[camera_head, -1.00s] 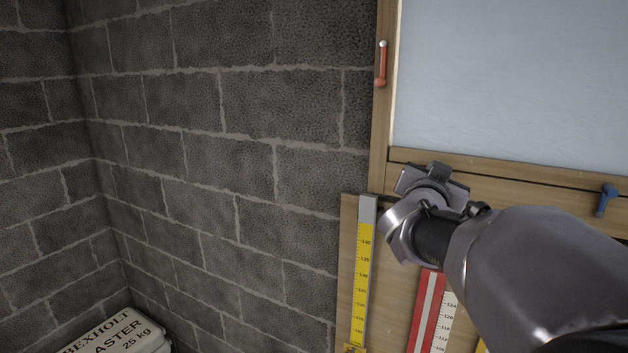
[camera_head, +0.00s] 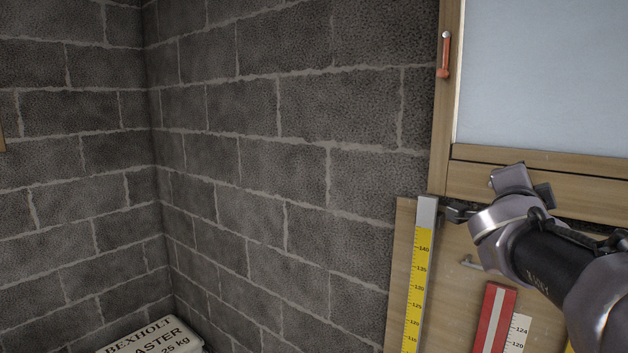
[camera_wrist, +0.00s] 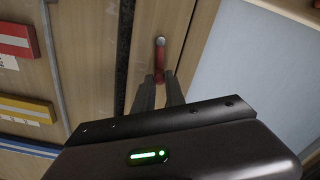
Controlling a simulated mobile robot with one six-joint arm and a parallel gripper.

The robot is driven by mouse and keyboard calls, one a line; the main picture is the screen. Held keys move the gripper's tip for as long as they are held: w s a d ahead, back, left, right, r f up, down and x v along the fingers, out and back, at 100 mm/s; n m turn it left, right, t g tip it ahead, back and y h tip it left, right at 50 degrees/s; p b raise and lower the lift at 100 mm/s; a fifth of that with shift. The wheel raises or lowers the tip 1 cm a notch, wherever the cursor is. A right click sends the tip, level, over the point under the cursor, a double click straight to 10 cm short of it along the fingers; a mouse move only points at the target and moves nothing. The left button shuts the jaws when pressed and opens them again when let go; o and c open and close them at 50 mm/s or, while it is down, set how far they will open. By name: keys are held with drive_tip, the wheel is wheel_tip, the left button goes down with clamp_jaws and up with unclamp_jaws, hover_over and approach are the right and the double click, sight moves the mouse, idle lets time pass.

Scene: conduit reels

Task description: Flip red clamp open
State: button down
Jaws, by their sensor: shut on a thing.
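The red clamp (camera_wrist: 160,58) shows in the wrist view as a red lever with a round silver pivot at its far end. It sits on a wooden rail between the window and the board. My gripper (camera_wrist: 160,80) is at the near end of the lever, its two dark fingers shut on it; the fingertips hide part of the lever. In the head view my gripper (camera_head: 462,212) is in front of the rail below the window, seen from behind, and it hides this clamp.
An orange-red lever (camera_head: 444,55) hangs on the window's left upright. Below my gripper, a yellow ruler (camera_head: 418,285) and a red level (camera_head: 494,318) are on the wooden board (camera_head: 403,250). A plaster bag (camera_head: 150,340) lies low at left, by the bare block wall.

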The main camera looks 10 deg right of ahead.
drive_tip(key=shift+f+m+b, duration=0.25)
drive_tip(key=shift+m+b, duration=0.05)
drive_tip(key=shift+m, duration=0.2)
drive_tip(key=c, duration=1.4)
unclamp_jaws()
drive_tip(key=p+v, duration=0.3)
drive_tip(key=v, duration=1.4)
drive_tip(key=shift+s+a, duration=0.1)
drive_tip(key=shift+s, duration=0.15)
